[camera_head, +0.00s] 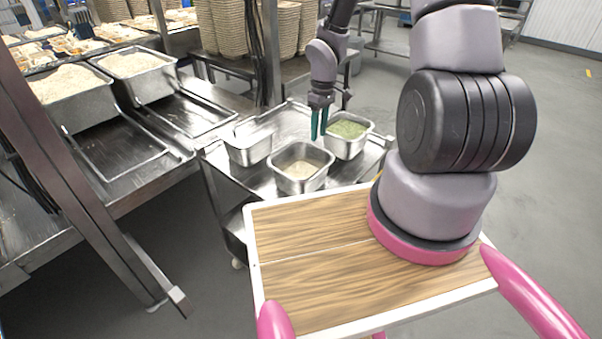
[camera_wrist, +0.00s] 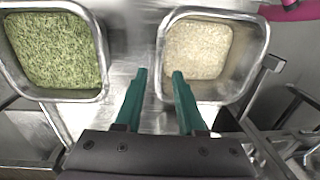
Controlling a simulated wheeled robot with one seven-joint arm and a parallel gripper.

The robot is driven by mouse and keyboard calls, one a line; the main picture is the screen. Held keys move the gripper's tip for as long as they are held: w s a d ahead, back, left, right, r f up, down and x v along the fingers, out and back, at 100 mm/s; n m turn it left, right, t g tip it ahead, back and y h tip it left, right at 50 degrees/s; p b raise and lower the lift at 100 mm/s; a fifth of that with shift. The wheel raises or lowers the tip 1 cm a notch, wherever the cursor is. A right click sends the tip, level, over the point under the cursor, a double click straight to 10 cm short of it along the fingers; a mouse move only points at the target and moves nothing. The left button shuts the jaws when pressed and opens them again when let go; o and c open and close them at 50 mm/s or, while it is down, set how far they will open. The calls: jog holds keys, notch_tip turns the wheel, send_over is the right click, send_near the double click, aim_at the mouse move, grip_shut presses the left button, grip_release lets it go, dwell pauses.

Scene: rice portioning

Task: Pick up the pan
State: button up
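Three metal pans stand on a steel cart. One pan (camera_head: 346,151) holds green contents and is at the right; it also shows at the left of the wrist view (camera_wrist: 62,95). One pan (camera_head: 301,186) holds pale, rice-like grains and is nearest; it also shows at the right of the wrist view (camera_wrist: 252,62). A third pan (camera_head: 250,153) is at the left, and its inside looks empty. My gripper (camera_head: 319,133) has teal fingers and points down between the green pan and the grain pan. In the wrist view its fingers (camera_wrist: 159,74) are apart with nothing between them.
The steel cart (camera_head: 228,172) has bare top around the pans. A dark post (camera_head: 50,130) crosses the left side. Stacked baskets (camera_head: 228,28) stand behind. Open floor lies right.

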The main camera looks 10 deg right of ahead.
send_over(314, 166)
jog(key=f, duration=0.6)
jog(key=shift+w+d+f, duration=0.1)
jog(key=shift+w+d, duration=0.15)
jog(key=shift+d, duration=0.05)
jog(key=shift+s+a+f, duration=0.1)
jog(key=shift+f, duration=1.45)
jog(key=shift+s+a+f, duration=0.1)
jog(key=shift+f, duration=1.45)
grip_shut()
jog(key=shift+w+r, duration=0.1)
